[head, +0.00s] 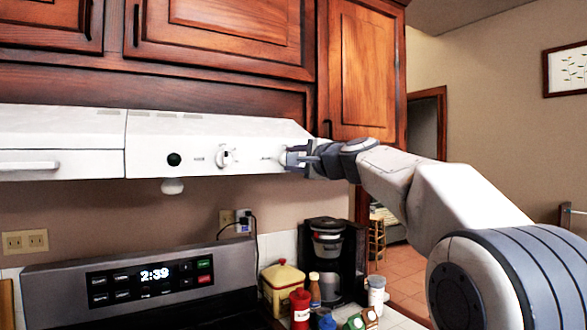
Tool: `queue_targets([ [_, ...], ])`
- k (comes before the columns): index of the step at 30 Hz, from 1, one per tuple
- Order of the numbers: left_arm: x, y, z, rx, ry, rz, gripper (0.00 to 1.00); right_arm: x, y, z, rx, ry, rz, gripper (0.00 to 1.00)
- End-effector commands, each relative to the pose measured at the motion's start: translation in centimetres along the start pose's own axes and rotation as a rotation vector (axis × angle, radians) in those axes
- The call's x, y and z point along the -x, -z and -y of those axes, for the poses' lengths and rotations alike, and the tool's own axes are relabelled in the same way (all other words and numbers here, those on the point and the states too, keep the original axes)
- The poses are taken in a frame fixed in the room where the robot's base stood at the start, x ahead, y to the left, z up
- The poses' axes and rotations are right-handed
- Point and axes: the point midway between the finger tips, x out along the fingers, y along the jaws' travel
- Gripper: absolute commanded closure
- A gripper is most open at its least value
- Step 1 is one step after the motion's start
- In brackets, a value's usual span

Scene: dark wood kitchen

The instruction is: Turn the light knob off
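A white range hood (70,128) runs along under the cabinets. Its front panel bears a black round knob (174,159) and, to the right of it, a white knob (226,157) with a small mark beside it. The labels are too small to read, so I cannot tell which knob is for the light. My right gripper (295,158) is at the right end of this panel, right of the white knob and apart from it. Its fingertips are at or very near the panel and hide what lies behind them; their opening is unclear. My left gripper is out of view.
Wooden cabinets (230,30) hang above the hood, and a small white bulb-like piece (172,186) hangs below it. A stove panel with a clock (150,278), a coffee maker (325,255) and several bottles stand below. The space before the hood's left part is clear.

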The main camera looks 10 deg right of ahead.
Motion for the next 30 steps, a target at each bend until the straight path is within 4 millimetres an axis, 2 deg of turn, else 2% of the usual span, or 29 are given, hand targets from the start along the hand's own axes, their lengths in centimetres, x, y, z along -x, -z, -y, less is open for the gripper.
queue_targets([
  [9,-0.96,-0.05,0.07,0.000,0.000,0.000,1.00,0.00,0.05,-0.02,0.113,0.000,-0.001,1.00],
  [25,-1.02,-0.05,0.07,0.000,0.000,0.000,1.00,0.01,0.01,0.08,0.136,0.000,0.000,1.00],
  [26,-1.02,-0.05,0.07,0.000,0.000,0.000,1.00,0.01,0.01,0.08,0.135,0.000,0.000,0.46],
  [27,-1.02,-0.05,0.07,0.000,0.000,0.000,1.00,0.01,0.01,0.08,0.135,0.000,0.000,0.31],
  [30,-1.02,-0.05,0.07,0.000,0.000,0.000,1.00,0.01,0.00,0.07,0.135,0.000,0.000,0.29],
])
